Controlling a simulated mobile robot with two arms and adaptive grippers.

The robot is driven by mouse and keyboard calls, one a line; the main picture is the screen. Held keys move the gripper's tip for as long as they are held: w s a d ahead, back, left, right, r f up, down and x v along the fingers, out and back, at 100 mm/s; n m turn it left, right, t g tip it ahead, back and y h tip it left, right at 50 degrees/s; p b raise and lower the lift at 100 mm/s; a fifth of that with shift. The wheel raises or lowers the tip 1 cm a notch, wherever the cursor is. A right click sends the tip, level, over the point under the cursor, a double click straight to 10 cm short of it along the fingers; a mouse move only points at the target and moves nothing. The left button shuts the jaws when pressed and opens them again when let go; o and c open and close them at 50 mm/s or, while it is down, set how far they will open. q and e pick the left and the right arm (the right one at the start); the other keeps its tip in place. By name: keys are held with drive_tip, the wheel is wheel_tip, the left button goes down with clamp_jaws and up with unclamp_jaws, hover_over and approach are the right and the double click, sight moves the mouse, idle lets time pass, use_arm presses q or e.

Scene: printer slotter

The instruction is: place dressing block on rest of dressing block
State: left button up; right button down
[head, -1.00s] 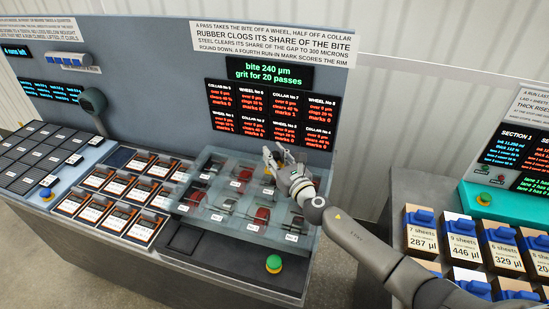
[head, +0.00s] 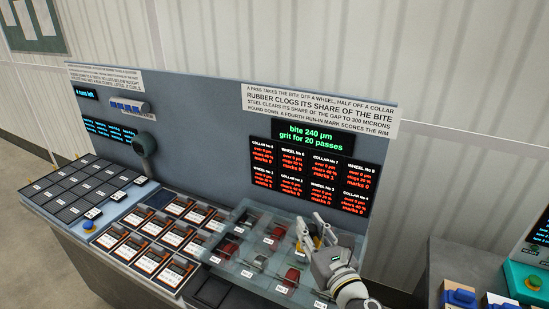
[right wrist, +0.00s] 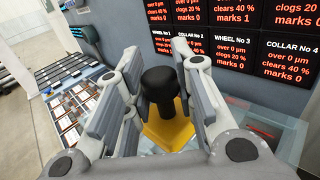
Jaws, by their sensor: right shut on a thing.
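My right gripper (head: 314,232) is over the back right part of a clear-topped case (head: 232,264) on the grey machine. It is shut on a black knob (right wrist: 159,85), which stands on a yellow block (right wrist: 168,130) that I take to be the dressing block. The fingers are on both sides of the knob in the right wrist view. In the head view the block is mostly hidden by the fingers. I cannot tell whether it touches the surface below. I cannot pick out the rest of the dressing block with certainty. My left gripper is not in view.
The case holds several red and grey wheels or collars, among them a red one (head: 292,277). Labelled orange-and-black trays (head: 145,262) lie left of it. A panel with red readouts (head: 310,175) rises close behind my gripper. Another station (head: 525,280) stands at the right.

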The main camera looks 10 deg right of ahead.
use_arm(q)
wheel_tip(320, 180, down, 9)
drive_tip(key=b, duration=0.9)
use_arm(e)
drive_tip(key=s+d+f+m+h, duration=0.1)
drive_tip(key=s+f, duration=0.4)
drive_tip(key=s, duration=0.4)
drive_tip(key=s+d+f+m+h, duration=0.1)
drive_tip(key=s+d+f+h, duration=0.1)
drive_tip(key=s+f, duration=0.4)
drive_tip(key=s, duration=0.3)
drive_tip(key=shift+s, duration=0.15)
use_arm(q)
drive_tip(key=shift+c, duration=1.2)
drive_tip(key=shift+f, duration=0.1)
use_arm(e)
drive_tip(key=shift+d+r, duration=0.1)
